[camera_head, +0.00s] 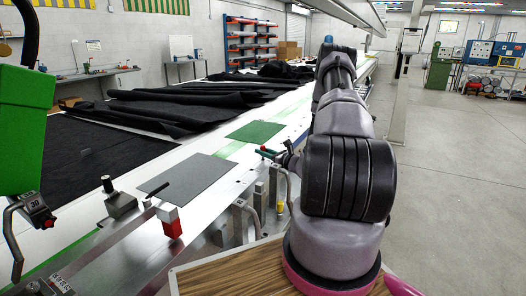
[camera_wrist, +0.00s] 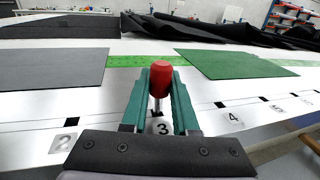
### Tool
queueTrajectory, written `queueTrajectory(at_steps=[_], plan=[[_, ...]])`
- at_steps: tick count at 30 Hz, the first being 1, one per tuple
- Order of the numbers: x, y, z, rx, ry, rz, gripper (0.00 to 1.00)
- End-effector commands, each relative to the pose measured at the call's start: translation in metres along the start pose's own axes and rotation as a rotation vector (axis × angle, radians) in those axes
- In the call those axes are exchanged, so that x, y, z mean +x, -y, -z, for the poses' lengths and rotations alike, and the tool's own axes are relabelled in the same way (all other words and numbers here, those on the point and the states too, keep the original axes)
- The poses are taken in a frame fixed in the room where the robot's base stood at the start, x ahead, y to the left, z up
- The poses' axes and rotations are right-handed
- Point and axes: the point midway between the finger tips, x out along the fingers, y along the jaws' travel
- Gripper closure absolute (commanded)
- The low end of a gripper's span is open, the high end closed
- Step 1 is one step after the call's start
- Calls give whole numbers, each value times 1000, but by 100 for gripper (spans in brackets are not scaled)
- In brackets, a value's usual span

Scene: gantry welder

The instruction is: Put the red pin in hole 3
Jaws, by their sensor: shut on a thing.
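The red pin (camera_wrist: 161,74) is held upright between the green fingers of my gripper (camera_wrist: 160,98) in the wrist view. Its red head is up and a short metal shank shows below. The shank's tip is close to the plate marked 3 (camera_wrist: 161,127); whether it touches anything or is in a hole cannot be told. Hole 3 is not clearly visible behind the fingers and pin. In the head view my gripper (camera_head: 268,152) is over the white table edge, mostly side-on, and the pin is not clear there.
Plates marked 2 (camera_wrist: 63,143) and 4 (camera_wrist: 232,117) lie either side along the white table (camera_wrist: 120,78). A grey sheet (camera_head: 187,175) and a green sheet (camera_head: 255,132) lie flat behind.

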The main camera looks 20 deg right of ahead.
Motion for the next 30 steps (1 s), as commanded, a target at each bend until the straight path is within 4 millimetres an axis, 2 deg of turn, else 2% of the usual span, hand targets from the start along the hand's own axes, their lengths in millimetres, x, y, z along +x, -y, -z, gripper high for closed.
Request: queueTrajectory(at_steps=[26, 27, 29, 30], plan=[[0, 0, 22, 1, 0, 0, 100], [0, 0, 22, 0, 0, 0, 65], [0, 0, 22, 0, 0, 0, 42], [0, 0, 22, 0, 0, 0, 37]])
